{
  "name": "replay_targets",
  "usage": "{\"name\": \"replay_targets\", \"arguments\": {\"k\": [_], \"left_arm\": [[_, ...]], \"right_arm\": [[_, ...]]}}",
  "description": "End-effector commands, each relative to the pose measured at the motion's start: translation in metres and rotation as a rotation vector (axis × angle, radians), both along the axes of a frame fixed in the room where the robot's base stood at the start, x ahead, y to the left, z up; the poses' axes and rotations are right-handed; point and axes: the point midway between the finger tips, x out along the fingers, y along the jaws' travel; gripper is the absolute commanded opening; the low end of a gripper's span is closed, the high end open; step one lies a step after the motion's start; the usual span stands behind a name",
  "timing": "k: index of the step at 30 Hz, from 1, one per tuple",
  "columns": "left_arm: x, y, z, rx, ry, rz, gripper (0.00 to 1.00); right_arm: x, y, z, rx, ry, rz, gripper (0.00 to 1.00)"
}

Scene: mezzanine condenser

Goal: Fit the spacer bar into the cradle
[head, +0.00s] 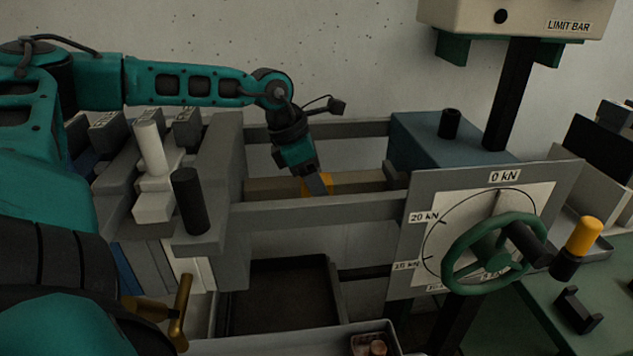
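The spacer bar (350,181) is tan with an orange band at its middle. It lies level between the grey block (220,155) on the left and the blue block (445,150) on the right, between two grey rails. Its ends are close to both blocks; whether they touch or are seated I cannot tell. My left gripper (318,184) points down at the orange band, with one grey finger in front of it. The other finger is hidden, so its grip is unclear. No separate cradle is clearly visible.
The front rail (320,210) crosses before the bar. A dial panel (560,190) with a green handwheel (492,254) stands at right, its needle near 0 kN. A dark tray (280,300) lies below. A LIMIT BAR box (515,18) hangs above.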

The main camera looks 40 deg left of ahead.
Motion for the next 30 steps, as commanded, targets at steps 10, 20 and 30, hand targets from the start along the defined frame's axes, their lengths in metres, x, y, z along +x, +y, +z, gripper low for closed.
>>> {"name": "replay_targets", "arguments": {"k": [10, 20, 30], "left_arm": [[0.002, -0.0005, -0.0003, -0.002, -0.009, 0.0, 0.0], [0.0003, -0.0001, -0.0038, 0.0, -0.001, 0.0, 0.72], [0.0003, -0.0001, -0.0006, -0.001, -0.001, 0.0, 0.75]], "right_arm": [[0.0001, -0.0001, -0.0009, -0.001, 0.0, 0.001, 0.43], [0.0002, -0.0001, -0.0026, -0.001, 0.0, 0.001, 0.43], [0.0003, -0.0001, 0.0013, -0.001, -0.001, 0.001, 0.43]]}}
